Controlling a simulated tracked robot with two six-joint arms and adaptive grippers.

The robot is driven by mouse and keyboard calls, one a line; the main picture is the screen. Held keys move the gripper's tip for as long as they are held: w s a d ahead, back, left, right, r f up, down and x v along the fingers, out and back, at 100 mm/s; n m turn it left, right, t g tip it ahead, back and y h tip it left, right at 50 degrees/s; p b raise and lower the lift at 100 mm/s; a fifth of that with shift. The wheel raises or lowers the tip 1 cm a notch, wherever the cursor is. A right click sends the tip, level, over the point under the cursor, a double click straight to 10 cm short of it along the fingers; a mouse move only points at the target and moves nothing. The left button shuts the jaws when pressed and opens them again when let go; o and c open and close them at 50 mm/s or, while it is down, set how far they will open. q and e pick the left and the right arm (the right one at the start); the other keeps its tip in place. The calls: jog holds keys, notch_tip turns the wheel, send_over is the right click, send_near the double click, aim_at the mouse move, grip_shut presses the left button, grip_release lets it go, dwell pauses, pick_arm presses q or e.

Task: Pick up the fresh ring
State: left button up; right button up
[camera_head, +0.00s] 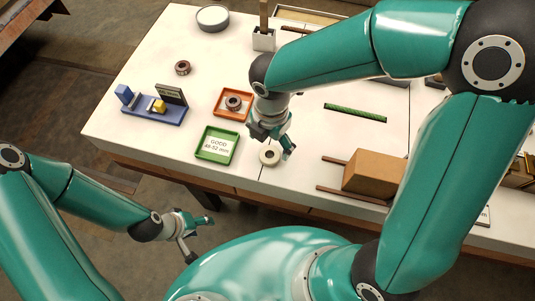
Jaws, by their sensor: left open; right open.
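A dark brown ring (183,68) lies on the table at the upper left, and another brown ring (233,103) sits in the orange tray (221,113). I cannot tell by label which is the fresh ring. My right gripper (272,142) is open and empty, right over or beside the cream ring; its height above it is hard to judge. My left gripper (199,240) is open and empty, off the table's front edge.
The green tray (205,155) has a card reading GOOD 48-52 mm. A blue gauge stand (165,112) with a yellow part is at the left. A cardboard box (373,172) sits on brown rails at the right. A green strip (355,113) and a round tin (213,18) lie farther back.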

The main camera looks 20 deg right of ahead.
aim_at(269, 157)
notch_tip(269, 157, down, 5)
jog(key=shift+w+f+b, duration=0.1)
jog(key=shift+b, duration=0.2)
jog(key=c, duration=1.2)
